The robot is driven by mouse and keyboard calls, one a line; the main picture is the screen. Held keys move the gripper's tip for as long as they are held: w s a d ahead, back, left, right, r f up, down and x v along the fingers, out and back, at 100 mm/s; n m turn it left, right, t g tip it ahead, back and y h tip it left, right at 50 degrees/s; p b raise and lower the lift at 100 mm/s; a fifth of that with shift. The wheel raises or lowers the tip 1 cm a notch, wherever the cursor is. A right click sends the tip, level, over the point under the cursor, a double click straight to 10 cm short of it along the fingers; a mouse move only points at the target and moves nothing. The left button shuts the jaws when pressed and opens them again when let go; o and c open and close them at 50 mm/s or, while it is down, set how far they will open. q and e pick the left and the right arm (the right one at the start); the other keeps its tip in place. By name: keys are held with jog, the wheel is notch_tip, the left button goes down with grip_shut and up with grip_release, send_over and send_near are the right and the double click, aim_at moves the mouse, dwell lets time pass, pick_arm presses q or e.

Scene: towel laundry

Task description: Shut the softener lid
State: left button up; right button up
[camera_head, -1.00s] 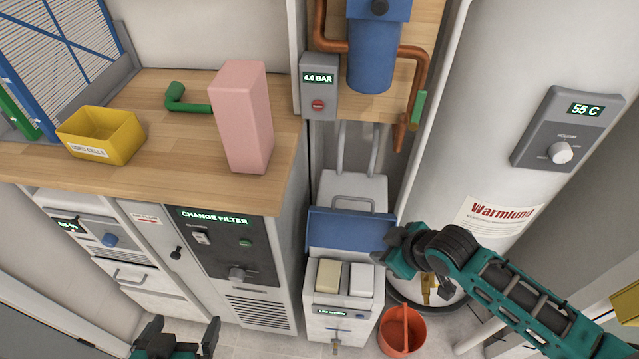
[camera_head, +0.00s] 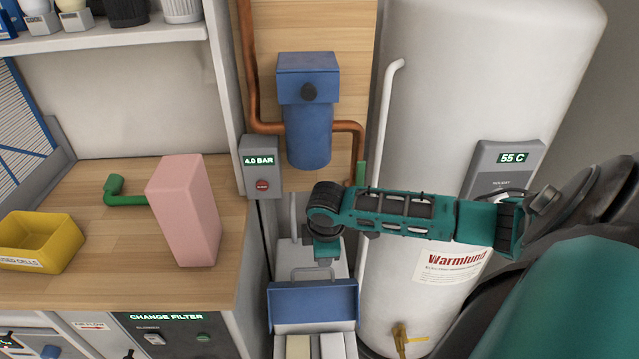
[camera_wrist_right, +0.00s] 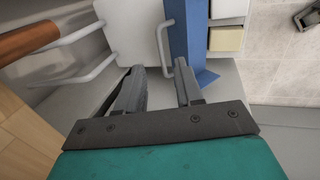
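The softener is a white cabinet with its blue lid (camera_head: 313,304) standing raised. A cream block (camera_head: 298,347) and a white block (camera_head: 333,346) show in its open top, cut off by the lower picture edge. My right gripper (camera_head: 325,258) is above and behind the raised lid. In the right wrist view the right gripper (camera_wrist_right: 158,75) is open and empty, its fingers pointing toward a pale handle (camera_wrist_right: 164,45) and the blue lid (camera_wrist_right: 190,45). One fingertip overlaps the lid's edge; I cannot tell whether they touch. My left gripper is out of view.
A white tank (camera_head: 440,120) stands close on the right. A blue filter housing (camera_head: 307,130) and copper pipe (camera_head: 264,128) are above. A wooden counter (camera_head: 110,230) with a pink box (camera_head: 183,210) and yellow bin (camera_head: 38,241) is left.

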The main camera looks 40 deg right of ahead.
aim_at(323, 269)
jog(key=b+x, duration=0.2)
jog(key=x, duration=0.7)
jog(key=shift+w+a, duration=0.1)
jog(key=shift+c, duration=0.5)
grip_shut()
dwell(0.6)
